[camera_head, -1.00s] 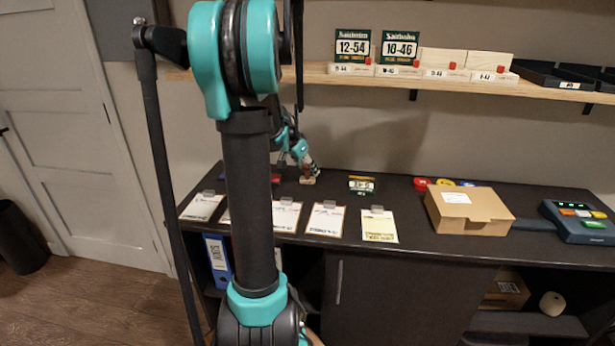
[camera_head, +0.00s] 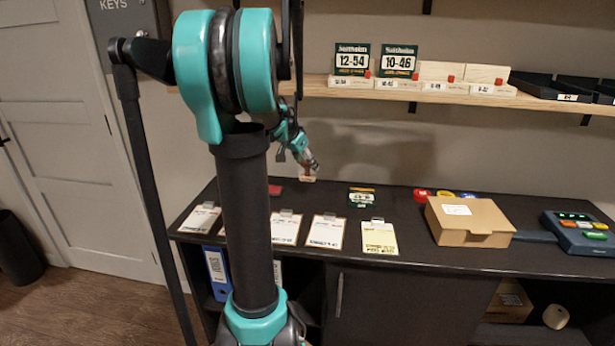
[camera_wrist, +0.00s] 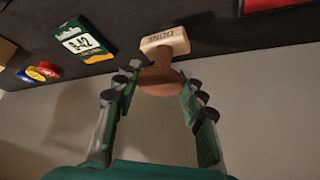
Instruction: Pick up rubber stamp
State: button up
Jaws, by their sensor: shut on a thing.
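The rubber stamp (camera_wrist: 165,45) has a pale block base with dark lettering and a rounded brown wooden handle (camera_wrist: 160,78). In the wrist view my gripper (camera_wrist: 161,90) is shut on the handle, with one finger on each side. In the head view my gripper (camera_head: 309,163) holds the stamp (camera_head: 307,179) near the back of the dark counter, and the stamp appears raised a little above the surface. The upper part of the handle is partly hidden by the fingers in the head view.
On the dark counter (camera_head: 450,262) lie several clipboards (camera_head: 325,232), a green number card pack (camera_head: 361,197), a cardboard box (camera_head: 470,222), colored tape rolls and a keypad device (camera_head: 580,234). A wooden shelf (camera_head: 445,97) with plates and trays hangs above.

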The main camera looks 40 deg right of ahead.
jog(key=s+a, duration=1.2)
jog(key=a, duration=0.3)
jog(key=shift+s+a+r, duration=0.15)
jog(key=shift+r, duration=0.25)
